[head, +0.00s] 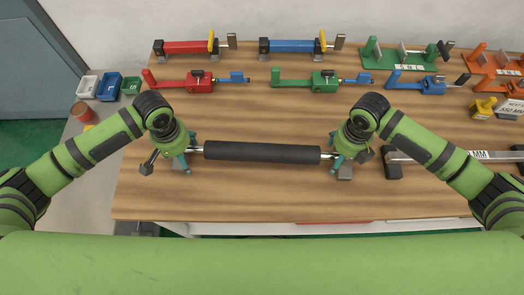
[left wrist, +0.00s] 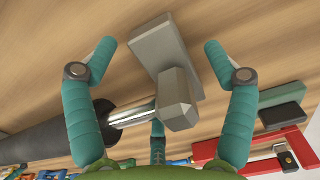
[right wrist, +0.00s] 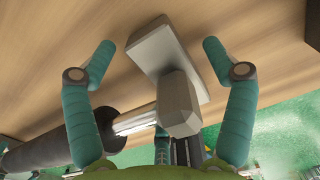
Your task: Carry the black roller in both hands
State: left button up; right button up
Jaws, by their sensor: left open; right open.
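The black roller (head: 262,152) lies level across the front of the wooden table, with a bright steel shaft at each end. My left gripper (head: 179,162) is over its left end and my right gripper (head: 346,162) over its right end. In the left wrist view the open teal fingers stand either side of the steel shaft (left wrist: 132,114) and a grey stand (left wrist: 163,50). The right wrist view shows the same, with open fingers around the shaft end (right wrist: 133,120) and another grey stand (right wrist: 167,55). I cannot tell whether any finger touches the shaft.
Red (head: 190,84) and green (head: 312,82) clamps stand behind the roller, with larger red and blue ones further back. A grey bar (head: 450,157) lies to the right. Small bins (head: 109,87) and a red can (head: 82,112) stand left. Bare wood lies between roller and clamps.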

pick_arm(q)
grip_shut()
pick_arm(e)
grip_shut()
pick_arm(q)
jog(key=shift+r, duration=0.2)
pick_arm(e)
jog(key=shift+r, duration=0.2)
